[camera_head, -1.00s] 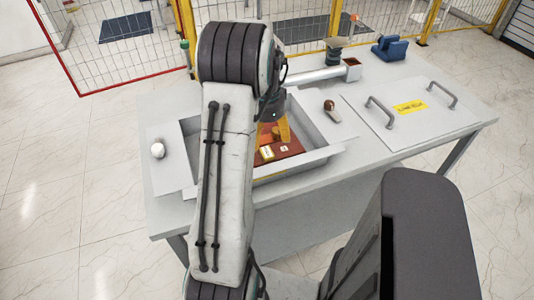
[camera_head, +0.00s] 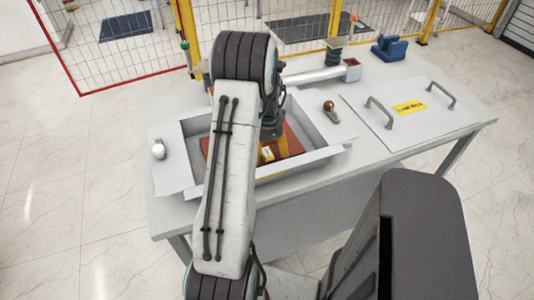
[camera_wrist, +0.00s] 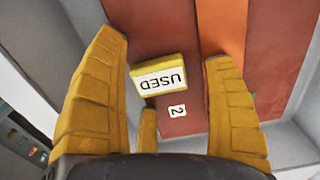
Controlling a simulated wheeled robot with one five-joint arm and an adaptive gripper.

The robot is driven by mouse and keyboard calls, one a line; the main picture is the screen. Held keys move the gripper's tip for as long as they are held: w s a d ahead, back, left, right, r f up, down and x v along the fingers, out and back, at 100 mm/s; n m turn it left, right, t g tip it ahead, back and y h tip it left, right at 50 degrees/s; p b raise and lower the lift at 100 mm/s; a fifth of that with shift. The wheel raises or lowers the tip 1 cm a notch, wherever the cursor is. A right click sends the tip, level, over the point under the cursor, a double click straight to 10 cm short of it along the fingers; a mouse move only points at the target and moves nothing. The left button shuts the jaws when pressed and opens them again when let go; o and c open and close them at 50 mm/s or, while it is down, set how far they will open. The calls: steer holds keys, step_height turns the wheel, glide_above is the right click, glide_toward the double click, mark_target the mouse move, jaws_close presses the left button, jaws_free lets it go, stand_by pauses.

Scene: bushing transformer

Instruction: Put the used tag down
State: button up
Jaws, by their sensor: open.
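The used tag (camera_wrist: 159,75) is a small yellow block with a white "USED" label. In the wrist view it is between my gripper's (camera_wrist: 168,85) spread yellow fingers, with a visible gap on each side. It appears to rest on the red-brown board (camera_wrist: 182,60), beside a small white "2" label (camera_wrist: 178,111). In the head view the tag (camera_head: 267,153) shows on the board inside the grey tray (camera_head: 300,163). My gripper (camera_head: 279,145) is open above the board there, partly hidden by my own wrist.
The tray's raised walls surround the board. To the right are a flat panel with two handles (camera_head: 380,112) and a yellow label (camera_head: 409,107). A brown-topped knob (camera_head: 329,106) and a white round knob (camera_head: 158,148) flank the tray. A blue block (camera_head: 390,48) stands at the back.

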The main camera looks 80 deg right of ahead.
mark_target(267, 152)
steer(key=c, duration=1.1)
steer(key=shift+c, duration=0.5)
steer(key=shift+r, duration=0.2)
steer(key=shift+r, duration=0.65)
step_height(267, 152, up, 3)
steer(key=shift+d+f+b, duration=0.1)
steer(key=shift+f+b, duration=0.05)
steer(key=shift+b, duration=0.15)
steer(key=s+a+r, duration=0.1)
steer(key=s+r, duration=0.1)
steer(key=s, duration=0.1)
steer(key=s+a+r+b, duration=0.1)
steer(key=s+r, duration=0.1)
steer(key=s, duration=0.2)
steer(key=s+a+r, duration=0.1)
steer(key=s+r, duration=0.1)
steer(key=s, duration=0.2)
steer(key=shift+a+r, duration=0.35)
